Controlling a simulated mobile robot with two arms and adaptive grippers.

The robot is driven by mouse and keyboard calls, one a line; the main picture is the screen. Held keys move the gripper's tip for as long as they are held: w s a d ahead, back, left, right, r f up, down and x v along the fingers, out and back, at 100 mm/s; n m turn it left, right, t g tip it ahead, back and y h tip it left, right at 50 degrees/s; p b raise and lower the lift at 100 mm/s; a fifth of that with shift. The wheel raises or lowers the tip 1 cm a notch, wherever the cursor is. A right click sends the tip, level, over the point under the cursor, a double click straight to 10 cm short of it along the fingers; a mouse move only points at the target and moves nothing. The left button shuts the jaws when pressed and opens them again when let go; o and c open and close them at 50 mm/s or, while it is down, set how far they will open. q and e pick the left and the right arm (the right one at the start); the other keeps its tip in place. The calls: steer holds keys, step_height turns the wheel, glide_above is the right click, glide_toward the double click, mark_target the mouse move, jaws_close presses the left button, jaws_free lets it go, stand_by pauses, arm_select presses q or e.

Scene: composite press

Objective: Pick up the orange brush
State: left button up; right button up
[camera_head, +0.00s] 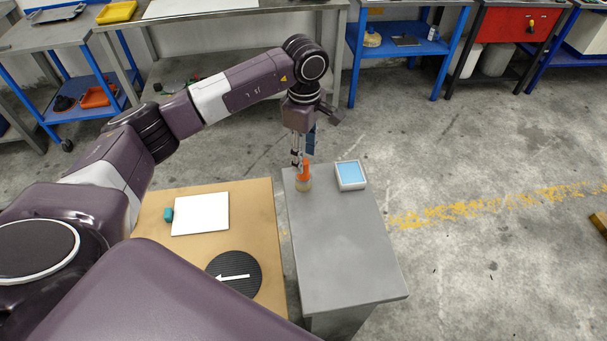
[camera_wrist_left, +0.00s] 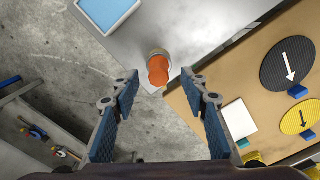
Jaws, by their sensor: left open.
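The orange brush (camera_head: 304,174) stands upright at the far left corner of the grey table, with pale bristles at its bottom. My left gripper (camera_head: 298,158) is directly over it, pointing down, at its upper end. In the left wrist view the brush (camera_wrist_left: 158,70) shows just ahead of the fingertips, between their lines. My left gripper (camera_wrist_left: 160,83) is open there, with a blue-padded finger on each side and nothing between them. In the head view the fingers partly hide the top of the brush. My right gripper is in neither view.
A white tray with a blue inside (camera_head: 350,175) sits right of the brush on the grey table (camera_head: 345,240). The tan table (camera_head: 190,245) to the left holds a white sheet (camera_head: 201,214), a teal block (camera_head: 167,215) and a black disc with an arrow (camera_head: 233,290). The grey table's near part is clear.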

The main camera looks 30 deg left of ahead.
mark_target(304, 162)
arm_select(q)
step_height(304, 162, down, 4)
steer(key=shift+a+r+p, duration=0.1)
steer(key=shift+p, duration=0.6)
steer(key=shift+w+f, duration=0.1)
steer(key=shift+f, duration=0.25)
steer(key=shift+c, duration=0.2)
steer(key=shift+c, duration=1.2)
jaws_close()
